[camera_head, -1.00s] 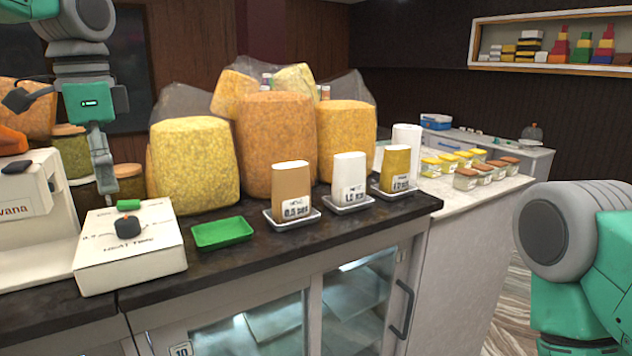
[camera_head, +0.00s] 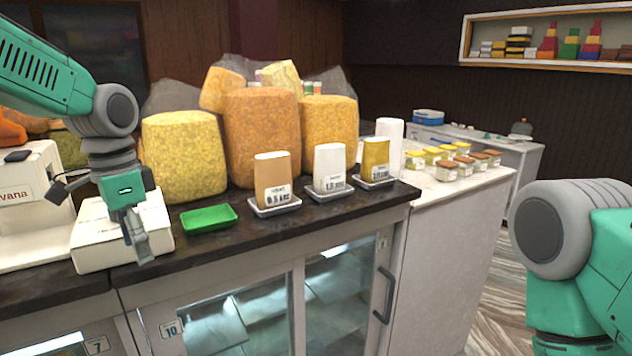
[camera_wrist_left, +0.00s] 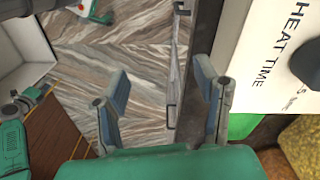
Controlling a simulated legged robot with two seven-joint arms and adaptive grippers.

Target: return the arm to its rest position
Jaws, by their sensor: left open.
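A green tray (camera_head: 208,219) lies on the dark counter (camera_head: 320,215). Three labelled packets, the nearest brown (camera_head: 272,180), stand on small trays. Large yellow and orange sacks (camera_head: 183,155) stand behind. Several small jars (camera_head: 447,171) sit on the white side counter. Open floor (camera_head: 490,310) lies at right.

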